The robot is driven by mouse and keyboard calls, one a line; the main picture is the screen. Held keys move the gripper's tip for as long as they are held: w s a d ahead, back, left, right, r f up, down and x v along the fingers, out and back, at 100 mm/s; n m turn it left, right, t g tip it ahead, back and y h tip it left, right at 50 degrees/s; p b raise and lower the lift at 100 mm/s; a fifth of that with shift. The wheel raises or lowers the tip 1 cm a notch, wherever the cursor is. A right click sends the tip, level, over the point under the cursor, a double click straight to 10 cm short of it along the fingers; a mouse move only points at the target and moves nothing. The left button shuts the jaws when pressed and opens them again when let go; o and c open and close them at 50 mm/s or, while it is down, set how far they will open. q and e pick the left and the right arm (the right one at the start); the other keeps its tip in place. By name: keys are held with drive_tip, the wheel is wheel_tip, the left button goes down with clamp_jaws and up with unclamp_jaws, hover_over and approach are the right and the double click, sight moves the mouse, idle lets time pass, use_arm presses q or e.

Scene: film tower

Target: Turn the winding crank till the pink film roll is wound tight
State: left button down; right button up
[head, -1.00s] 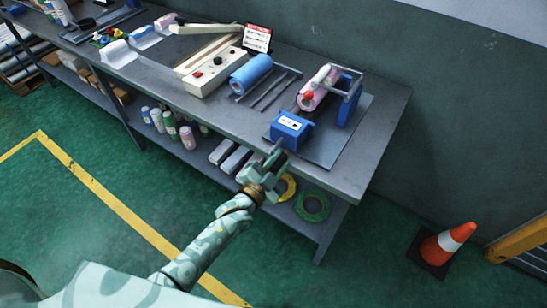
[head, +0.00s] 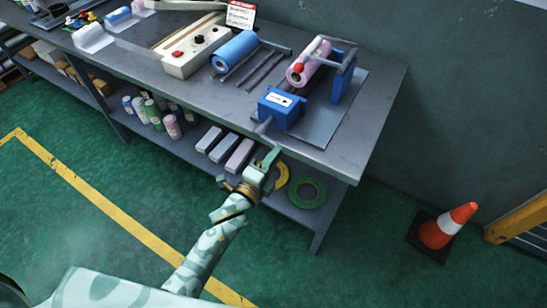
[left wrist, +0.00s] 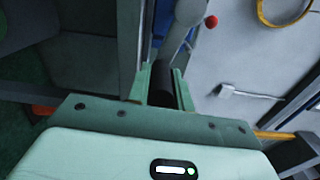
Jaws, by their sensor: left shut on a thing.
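The pink film roll (head: 311,72) sits in the winder at the right end of the bench, under a grey bar frame. The winder has a blue box (head: 282,108) with a white arrow label and a blue upright (head: 343,78) behind. The crank's grey end (head: 263,127) shows at the box's near left side. My left gripper (head: 268,160) is in front of the bench edge, below the box. In the left wrist view its fingers (left wrist: 162,88) are shut on the crank's dark round grip (left wrist: 163,80). How tight the film is I cannot tell. My right gripper is out of view.
A blue roll (head: 235,50), metal rods and a cream control box (head: 194,45) stand left of the winder. A traffic cone (head: 447,228) stands on the floor at right.

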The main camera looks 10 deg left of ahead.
use_arm(q)
drive_tip(key=shift+w+a+f+m+b, duration=0.1)
drive_tip(key=shift+a+f+m+b, duration=0.05)
drive_tip(key=shift+f+m+b, duration=0.5)
drive_tip(key=shift+a+f+m+b, duration=0.15)
drive_tip(key=shift+f+m+b, duration=0.2)
drive_tip(key=shift+m, duration=0.5)
drive_tip(key=c, duration=1.3)
unclamp_jaws()
drive_tip(key=shift+o, duration=0.2)
drive_tip(key=shift+r, duration=0.1)
drive_tip(key=v, duration=1.6)
drive_tip(key=shift+p, duration=0.4)
drive_tip(key=shift+a, duration=0.1)
